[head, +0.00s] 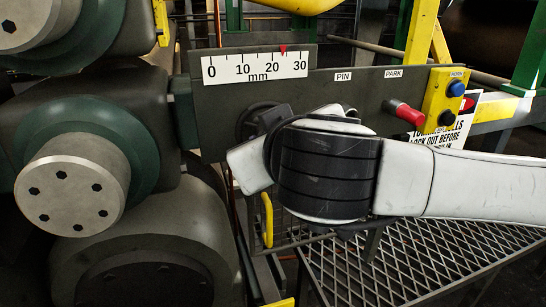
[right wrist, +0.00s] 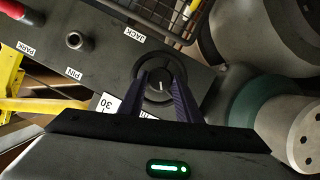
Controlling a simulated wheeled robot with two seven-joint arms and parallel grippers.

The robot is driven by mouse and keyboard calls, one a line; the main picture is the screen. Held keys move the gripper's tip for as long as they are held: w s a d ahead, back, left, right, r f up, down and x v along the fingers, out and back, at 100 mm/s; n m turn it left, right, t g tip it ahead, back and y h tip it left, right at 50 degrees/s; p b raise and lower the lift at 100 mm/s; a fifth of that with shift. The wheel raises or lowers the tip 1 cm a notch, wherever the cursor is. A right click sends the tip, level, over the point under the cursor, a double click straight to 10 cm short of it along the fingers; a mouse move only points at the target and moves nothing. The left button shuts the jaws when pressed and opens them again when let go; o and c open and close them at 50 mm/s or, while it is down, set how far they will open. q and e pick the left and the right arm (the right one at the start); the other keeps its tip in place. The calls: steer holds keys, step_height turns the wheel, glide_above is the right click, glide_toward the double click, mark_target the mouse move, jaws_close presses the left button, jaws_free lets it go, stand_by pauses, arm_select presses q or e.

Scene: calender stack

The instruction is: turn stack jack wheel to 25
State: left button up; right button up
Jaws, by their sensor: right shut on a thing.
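The jack wheel (right wrist: 154,71) is a dark round knob with a pale mark, beside the JACK label on the dark panel in the right wrist view. The two fingers of my right gripper (right wrist: 160,84) reach over it, one on each side, shut on it. In the head view, my white and black right wrist covers most of the wheel. The white mm scale (head: 255,67) runs from 0 to 30. Its red pointer (head: 283,50) stands between 20 and 30, at about 24. My left gripper is not in view.
A red handle (head: 404,112) sticks out below PARK, next to a yellow box (head: 443,95) with blue and black buttons. An empty PIN socket (right wrist: 75,40) shows in the wrist view. Large rollers (head: 72,185) stand left; a mesh platform (head: 400,262) lies below my arm.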

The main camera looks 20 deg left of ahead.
steer(key=shift+f+n+t+h+b, duration=0.4)
steer(key=shift+n+h+b, duration=0.1)
steer(key=shift+n+b, duration=0.6)
steer(key=shift+r, duration=0.1)
steer(key=o, duration=1)
steer(key=shift+o, duration=0.2)
steer(key=shift+r, duration=0.1)
steer(key=v, duration=1)
steer(key=shift+s, duration=0.2)
